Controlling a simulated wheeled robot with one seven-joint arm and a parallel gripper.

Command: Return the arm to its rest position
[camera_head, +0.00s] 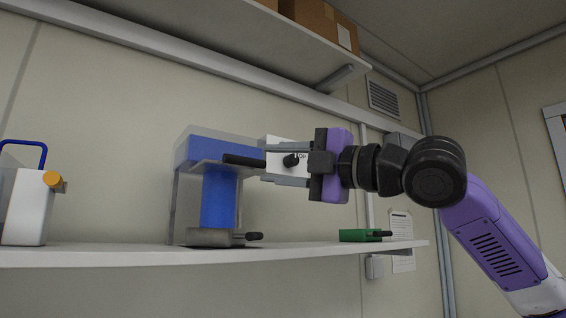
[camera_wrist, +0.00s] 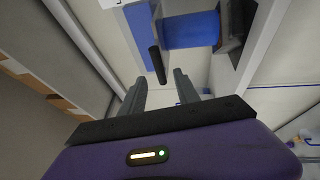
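My gripper (camera_head: 264,168) is raised in front of the shelf, pointing left, beside the blue soil analyser (camera_head: 218,198). In the wrist view its two fingers (camera_wrist: 161,78) are apart with nothing held between them. The analyser's black lever (camera_head: 243,160) points towards the fingertips. It also shows in the wrist view (camera_wrist: 157,64), with its end close to the gap between the tips; I cannot tell the exact distance. My arm is stretched out from the lower right, well away from my body.
The white shelf (camera_head: 300,253) also bears a white container (camera_head: 25,207) with a blue handle and orange knob at left, and a green item (camera_head: 360,235) at right. An upper shelf (camera_head: 220,40) with cardboard boxes (camera_head: 318,18) hangs above. The room at right looks free.

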